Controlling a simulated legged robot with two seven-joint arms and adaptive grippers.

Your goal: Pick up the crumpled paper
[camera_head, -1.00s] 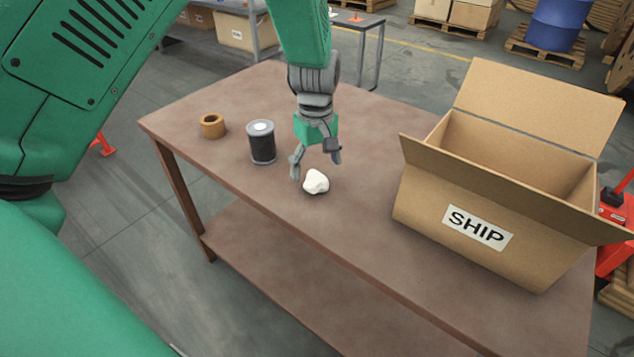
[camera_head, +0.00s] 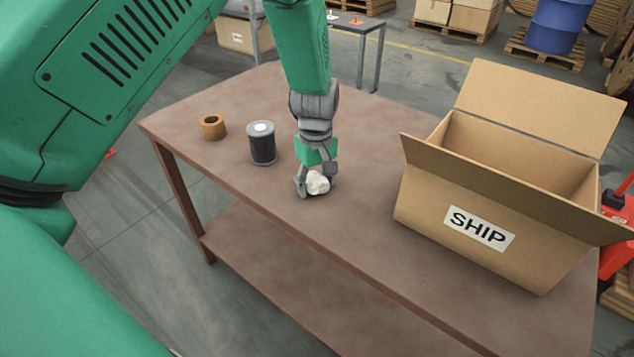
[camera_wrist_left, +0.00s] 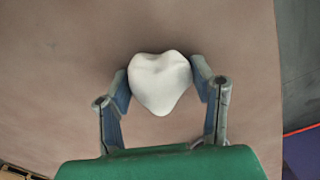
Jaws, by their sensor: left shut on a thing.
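In the left wrist view the gripper's fingertips (camera_wrist_left: 161,84) press on the paper's two sides. In the head view the fingers partly hide the paper. I cannot tell whether it still touches the table. My right gripper is not in view.
The brown table (camera_head: 370,165) carries a dark spool (camera_head: 262,145) and a tan ring (camera_head: 213,127) left of the gripper. An open cardboard box (camera_head: 440,222) marked SHIP stands on the right. The tabletop between gripper and box is clear.

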